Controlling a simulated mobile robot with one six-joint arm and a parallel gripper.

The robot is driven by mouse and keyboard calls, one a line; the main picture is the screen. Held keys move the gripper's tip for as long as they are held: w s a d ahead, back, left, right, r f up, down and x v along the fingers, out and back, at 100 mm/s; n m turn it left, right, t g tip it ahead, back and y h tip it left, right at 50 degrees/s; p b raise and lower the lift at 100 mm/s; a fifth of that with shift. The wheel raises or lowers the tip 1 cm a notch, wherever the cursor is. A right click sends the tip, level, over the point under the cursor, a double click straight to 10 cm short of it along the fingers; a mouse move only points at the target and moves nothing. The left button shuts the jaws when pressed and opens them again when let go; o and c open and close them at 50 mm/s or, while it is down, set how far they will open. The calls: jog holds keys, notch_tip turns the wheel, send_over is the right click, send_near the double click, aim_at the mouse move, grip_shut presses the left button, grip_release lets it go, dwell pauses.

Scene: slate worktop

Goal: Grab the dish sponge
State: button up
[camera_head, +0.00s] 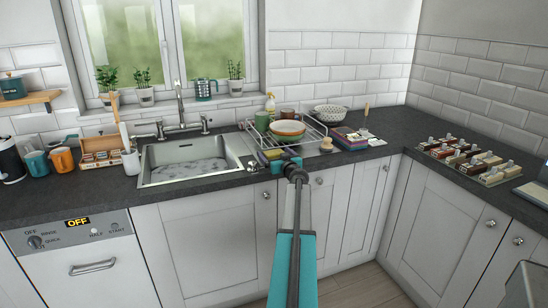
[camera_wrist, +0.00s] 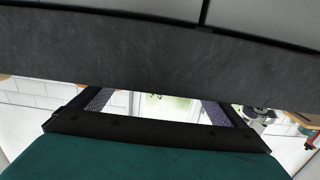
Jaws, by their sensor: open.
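In the head view, my gripper (camera_head: 275,160) is at the worktop's front edge, just right of the sink and in front of the dish rack. In the wrist view, its two dark fingers with patterned pads stand wide apart, with nothing between the tips (camera_wrist: 155,102). A small yellow patch (camera_head: 272,153) shows right beside my gripper in the head view. It may be the dish sponge, but it is partly hidden and too small to be sure. No sponge can be made out in the wrist view.
The wire dish rack (camera_head: 312,137) holds bowls (camera_head: 287,129). The steel sink (camera_head: 190,160) is to the left. The worktop edge (camera_wrist: 150,50) crosses the wrist view, which looks upside down.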

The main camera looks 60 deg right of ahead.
jog(key=shift+w+d, duration=0.25)
jog(key=shift+w, duration=0.15)
jog(key=shift+c, duration=0.3)
jog(key=c, duration=1.1)
